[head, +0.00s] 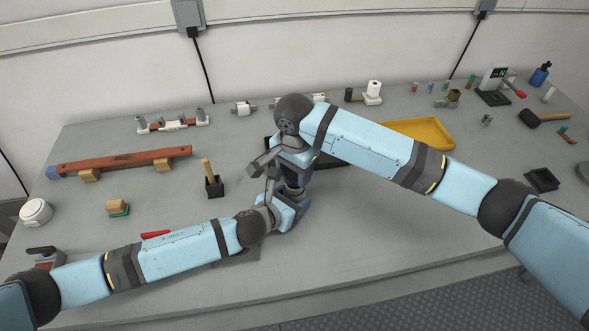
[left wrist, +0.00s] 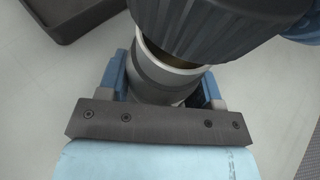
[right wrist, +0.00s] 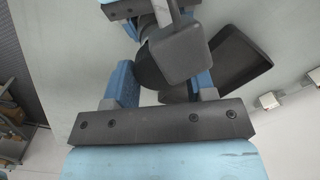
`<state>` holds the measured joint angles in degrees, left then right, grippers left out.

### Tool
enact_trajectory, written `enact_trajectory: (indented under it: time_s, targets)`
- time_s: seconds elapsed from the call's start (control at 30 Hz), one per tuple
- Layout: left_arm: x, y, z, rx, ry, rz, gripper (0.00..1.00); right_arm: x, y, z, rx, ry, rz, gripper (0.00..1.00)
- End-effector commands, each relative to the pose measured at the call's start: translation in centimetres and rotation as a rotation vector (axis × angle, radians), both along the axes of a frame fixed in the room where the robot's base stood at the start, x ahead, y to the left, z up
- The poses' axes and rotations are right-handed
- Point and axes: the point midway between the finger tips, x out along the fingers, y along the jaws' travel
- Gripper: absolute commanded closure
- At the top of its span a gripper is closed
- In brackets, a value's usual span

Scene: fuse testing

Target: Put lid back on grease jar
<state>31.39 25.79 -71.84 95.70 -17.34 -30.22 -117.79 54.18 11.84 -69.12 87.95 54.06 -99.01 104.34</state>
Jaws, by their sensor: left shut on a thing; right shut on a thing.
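The grease jar (left wrist: 160,82) is a grey cylinder with a pale rim and brownish grease just visible inside. My left gripper (head: 287,208) is shut around it; its blue fingers flank the jar in the left wrist view (left wrist: 165,85). The dark ridged lid (left wrist: 205,25) is over the jar mouth, tilted or offset, with a gap showing at the near side. My right gripper (head: 296,172) is shut on the lid from above; the lid shows partly between its fingers in the right wrist view (right wrist: 150,72). In the head view, the arms mostly hide jar and lid.
A black tray (head: 335,161) lies just behind the grippers. A yellow tray (head: 425,133) is to the right. A black holder (head: 214,187) with a wooden handle stands left. A red-handled tool (head: 155,234) lies by my left arm. The front middle table is clear.

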Motion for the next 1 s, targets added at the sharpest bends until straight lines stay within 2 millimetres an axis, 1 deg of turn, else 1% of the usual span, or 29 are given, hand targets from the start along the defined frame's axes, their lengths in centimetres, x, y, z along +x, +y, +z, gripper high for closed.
enact_trajectory:
  time_s: [0.4,1.0]
  targets:
    - [0.0,0.0,0.0,0.001,0.001,0.000,0.83,0.0,0.0,-1.8,0.001,0.001,-0.002,0.72]
    - [0.0,0.0,-0.1,0.001,0.001,0.000,0.83,0.0,0.0,-2.0,0.000,0.001,-0.001,0.72]
